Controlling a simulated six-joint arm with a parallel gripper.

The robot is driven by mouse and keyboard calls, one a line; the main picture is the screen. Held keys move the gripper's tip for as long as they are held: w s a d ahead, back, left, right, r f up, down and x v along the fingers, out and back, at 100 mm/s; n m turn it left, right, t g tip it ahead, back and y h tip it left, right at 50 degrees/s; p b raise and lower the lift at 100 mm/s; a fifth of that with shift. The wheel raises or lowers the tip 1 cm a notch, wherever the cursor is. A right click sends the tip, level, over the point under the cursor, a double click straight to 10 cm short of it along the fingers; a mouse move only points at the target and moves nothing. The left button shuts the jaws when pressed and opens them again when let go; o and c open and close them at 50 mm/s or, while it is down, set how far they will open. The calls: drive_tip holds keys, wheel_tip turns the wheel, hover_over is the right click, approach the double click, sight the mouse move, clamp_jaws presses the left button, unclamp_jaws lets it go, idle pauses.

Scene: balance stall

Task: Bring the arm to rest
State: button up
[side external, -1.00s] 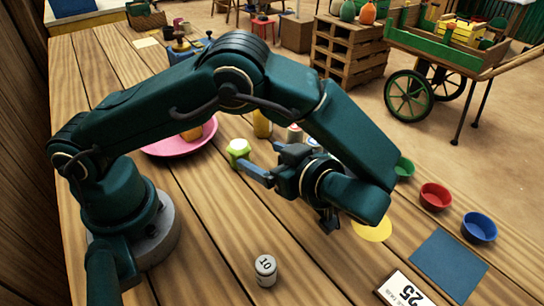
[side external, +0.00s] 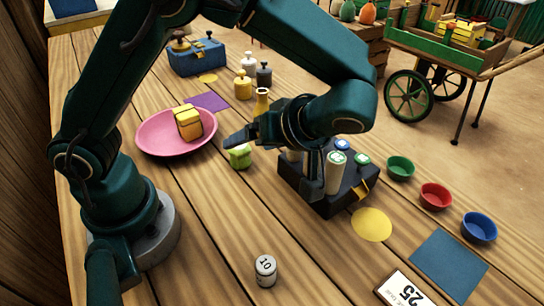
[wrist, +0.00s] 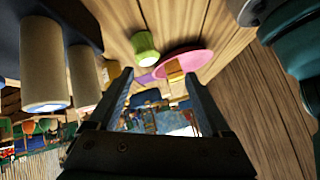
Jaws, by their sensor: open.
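My gripper (side external: 238,138) is in the air above the table, left of the dark block of rolls, its jaws pointing left in the side view. In the wrist view my gripper (wrist: 160,92) shows two fingers wide apart with nothing held between them. A small green piece (side external: 239,156) stands on the table just below the fingers in the side view. It also shows beyond the fingers in the wrist view (wrist: 145,47), apart from them. My arm is bent high over the table.
A dark block (side external: 310,195) with several pale rolls stands close below my wrist. A pink bowl (side external: 155,145) holds a yellow parcel (side external: 187,122). A weight marked 10 (side external: 265,270) stands at the front. Green, red and blue bowls (side external: 435,196) line the right; bare wood lies at front left.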

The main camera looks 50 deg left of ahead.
drive_tip(key=s+r+m+t+h, duration=0.6)
drive_tip(key=m+h, duration=0.3)
drive_tip(key=m, duration=0.4)
drive_tip(key=shift+s+t+h, duration=0.3)
drive_tip(key=shift+d, duration=0.1)
idle(0.3)
